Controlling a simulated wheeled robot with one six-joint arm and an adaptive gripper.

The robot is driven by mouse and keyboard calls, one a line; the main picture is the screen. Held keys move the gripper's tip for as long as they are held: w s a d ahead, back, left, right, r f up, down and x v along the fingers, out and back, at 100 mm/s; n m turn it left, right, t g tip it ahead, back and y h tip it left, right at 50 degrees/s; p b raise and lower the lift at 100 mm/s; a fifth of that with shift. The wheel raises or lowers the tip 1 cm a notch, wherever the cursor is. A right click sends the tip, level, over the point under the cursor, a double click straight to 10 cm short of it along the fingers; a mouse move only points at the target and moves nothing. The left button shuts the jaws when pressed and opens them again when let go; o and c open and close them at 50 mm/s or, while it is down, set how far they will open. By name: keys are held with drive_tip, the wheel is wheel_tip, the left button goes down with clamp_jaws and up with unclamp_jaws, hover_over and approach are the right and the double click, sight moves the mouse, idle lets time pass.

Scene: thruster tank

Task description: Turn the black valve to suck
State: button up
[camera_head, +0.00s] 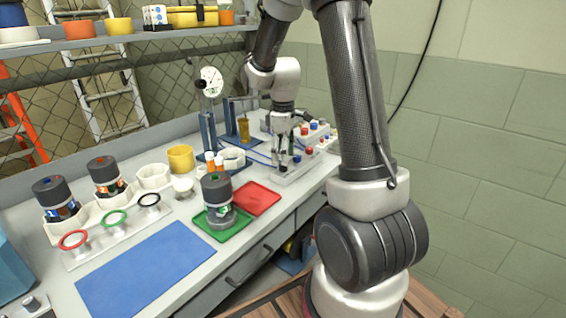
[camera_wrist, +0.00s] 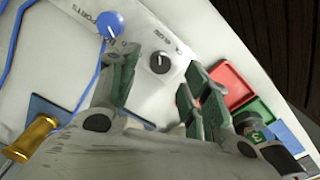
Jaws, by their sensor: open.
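In the wrist view the black valve (camera_wrist: 160,62) is a round dark knob with a white pointer line, set on a white panel. The pointer line runs roughly up and down in the picture. Lettering beside the knob is too small to read surely. My gripper (camera_wrist: 162,72) is open, with one green-padded finger on each side of the knob. Contact with the knob cannot be told. In the head view my gripper (camera_head: 284,152) hangs low over the white panel at the back right of the bench, and the black valve cannot be made out there.
A blue knob (camera_wrist: 110,24) sits close to the left finger in the wrist view, with blue tubing beside it. A red tray (camera_head: 256,199) and a green tray (camera_head: 238,227) lie in front of the panel. A yellow cylinder (camera_head: 244,130) stands behind left of my gripper.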

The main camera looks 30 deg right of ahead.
sight(283, 168)
drive_tip(key=shift+f, duration=1.75)
clamp_jaws()
drive_tip(key=c, duration=1.1)
unclamp_jaws()
